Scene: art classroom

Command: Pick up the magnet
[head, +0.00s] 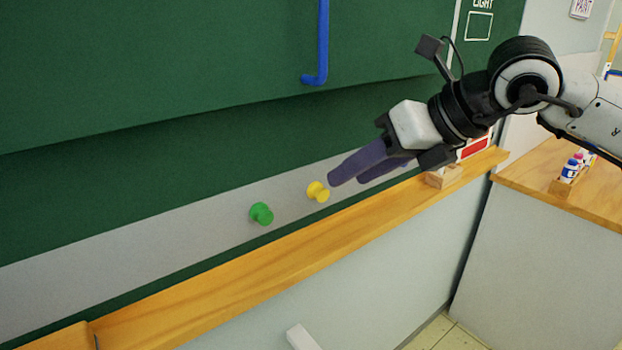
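Two knob-shaped magnets stick out from the grey metal strip below the green board: a yellow magnet (318,191) and, to its left and nearer, a green magnet (262,214). My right gripper (347,181) comes in from the right, its purple fingers pointing left and down toward the yellow magnet. Its two fingertips are apart with nothing between them. The nearer fingertip is just right of the yellow magnet in the picture; whether they touch is hard to tell. My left gripper is not in view.
A wooden ledge (285,262) runs below the grey strip (130,250). A wooden block (444,177) sits on it at the right, partly behind my gripper. A blue handle (322,45) hangs on the green board (180,60). A wooden counter (600,196) with small bottles (571,169) is at right.

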